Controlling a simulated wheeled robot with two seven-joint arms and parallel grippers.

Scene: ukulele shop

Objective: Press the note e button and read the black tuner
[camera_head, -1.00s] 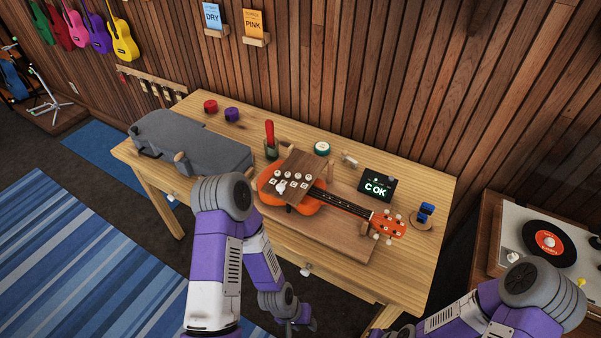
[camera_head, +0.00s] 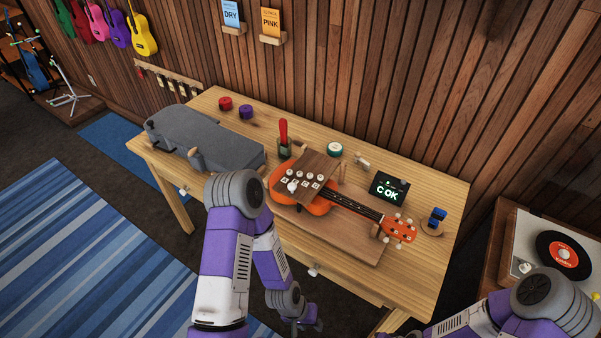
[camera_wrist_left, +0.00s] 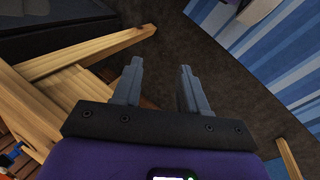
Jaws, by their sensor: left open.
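The black tuner (camera_head: 389,188) stands on the wooden workbench, and its screen shows "C OK" in green. An orange ukulele (camera_head: 318,205) lies in front of it. A brown wooden block (camera_head: 318,163) over the ukulele's body carries several white lettered buttons (camera_head: 301,180); I cannot tell which one is E. My left gripper (camera_head: 309,321) hangs low in front of the bench, below its top and apart from the buttons. In the left wrist view its two fingers (camera_wrist_left: 158,88) are apart with nothing between them, over dark floor. My right gripper is out of view.
A grey case (camera_head: 205,138) fills the bench's left end. A red-handled tool (camera_head: 284,135) stands behind the ukulele. A small blue item (camera_head: 437,216) sits near the right edge. A turntable (camera_head: 540,245) stands farther right. Floor is clear left of my arm.

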